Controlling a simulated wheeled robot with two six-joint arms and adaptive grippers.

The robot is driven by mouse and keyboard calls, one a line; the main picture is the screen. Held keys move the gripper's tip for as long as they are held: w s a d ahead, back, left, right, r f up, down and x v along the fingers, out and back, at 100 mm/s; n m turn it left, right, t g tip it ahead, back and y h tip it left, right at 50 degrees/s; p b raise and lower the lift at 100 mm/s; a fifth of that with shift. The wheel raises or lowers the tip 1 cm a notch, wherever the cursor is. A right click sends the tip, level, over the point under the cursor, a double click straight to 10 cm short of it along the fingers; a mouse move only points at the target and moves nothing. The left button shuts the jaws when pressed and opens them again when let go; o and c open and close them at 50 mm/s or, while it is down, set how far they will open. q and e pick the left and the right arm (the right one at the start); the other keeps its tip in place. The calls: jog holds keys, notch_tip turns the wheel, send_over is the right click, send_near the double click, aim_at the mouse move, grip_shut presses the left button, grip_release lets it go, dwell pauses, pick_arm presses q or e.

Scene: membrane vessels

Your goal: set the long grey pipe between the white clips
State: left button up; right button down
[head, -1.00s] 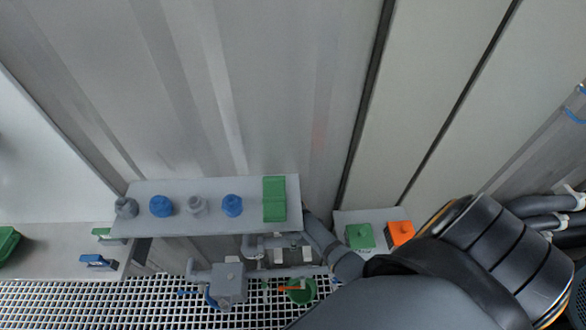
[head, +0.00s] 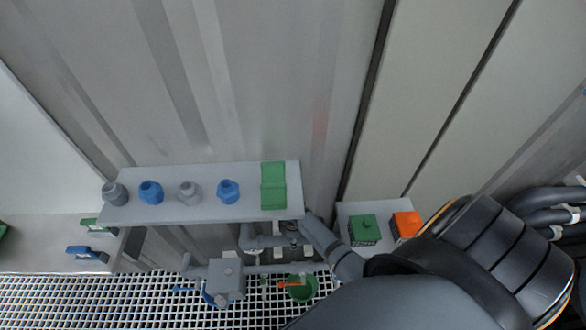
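A grey pipe (head: 262,270) runs level below the shelf, above the floor grating, and joins a grey box-like fitting at its left. Small white pieces that look like clips (head: 279,253) show just above it; another (head: 308,252) is farther right. I cannot tell whether this pipe is the long grey one or whether it sits in the clips. A bent grey pipe (head: 252,241) is partly hidden under the shelf. My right arm comes in from the lower right and reaches the shelf's right end; its gripper is hidden there. My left gripper is not in view.
The grey shelf (head: 225,205) holds grey and blue fittings and a green block (head: 273,186). A side ledge carries a green box (head: 364,230) and an orange box (head: 405,225). Blue (head: 87,253) and green handles are at left.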

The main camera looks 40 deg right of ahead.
jog(key=shift+f+b, duration=0.8)
jog(key=shift+f, duration=0.05)
jog(key=shift+r+p, duration=0.1)
jog(key=shift+p, duration=0.3)
jog(key=shift+f, duration=0.25)
jog(key=c, duration=0.8)
grip_release()
